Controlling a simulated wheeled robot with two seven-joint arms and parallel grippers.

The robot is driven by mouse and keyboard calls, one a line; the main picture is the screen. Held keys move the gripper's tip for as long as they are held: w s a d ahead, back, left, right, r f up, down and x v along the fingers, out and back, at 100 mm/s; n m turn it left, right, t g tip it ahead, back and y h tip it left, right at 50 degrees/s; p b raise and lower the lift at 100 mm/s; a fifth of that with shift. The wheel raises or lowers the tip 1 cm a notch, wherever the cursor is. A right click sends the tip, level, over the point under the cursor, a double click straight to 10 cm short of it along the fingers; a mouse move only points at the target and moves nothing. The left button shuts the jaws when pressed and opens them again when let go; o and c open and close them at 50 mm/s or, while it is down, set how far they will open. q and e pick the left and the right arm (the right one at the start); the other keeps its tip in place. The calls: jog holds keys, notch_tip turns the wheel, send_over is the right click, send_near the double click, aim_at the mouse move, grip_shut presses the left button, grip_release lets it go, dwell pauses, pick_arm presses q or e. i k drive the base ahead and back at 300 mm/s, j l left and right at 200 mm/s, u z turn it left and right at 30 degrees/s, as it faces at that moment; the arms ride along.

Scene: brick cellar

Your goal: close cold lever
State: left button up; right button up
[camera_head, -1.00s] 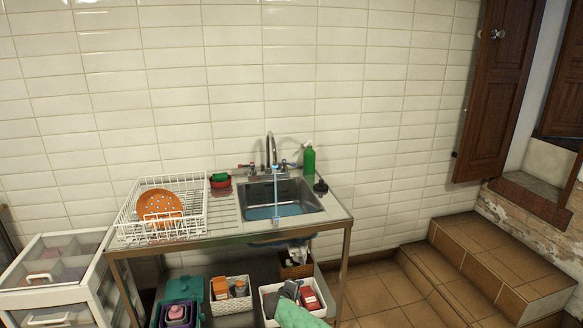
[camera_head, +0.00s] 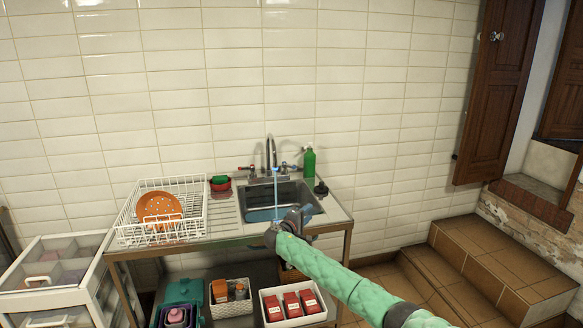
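The metal faucet (camera_head: 271,152) stands at the back of the sink (camera_head: 250,202), against the wall. A blue stream of water (camera_head: 276,190) runs from its spout into the basin. The lever on the right, with a blue mark, is the cold lever (camera_head: 288,166); the lever on the left (camera_head: 245,168) has a red mark. My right gripper (camera_head: 292,217) is over the sink's front edge, in front of and below the cold lever and apart from it. It is small and dark, so its opening cannot be told. My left gripper is out of view.
A green bottle (camera_head: 309,163) stands close to the right of the cold lever. Bins sit on the shelf below.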

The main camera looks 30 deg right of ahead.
aim_at(284, 164)
jog(key=i+l, duration=0.15)
jog(key=i, duration=0.35)
jog(key=i+l, duration=0.2)
jog(key=i, duration=0.25)
jog(key=i+l, duration=0.15)
jog(key=i, duration=0.35)
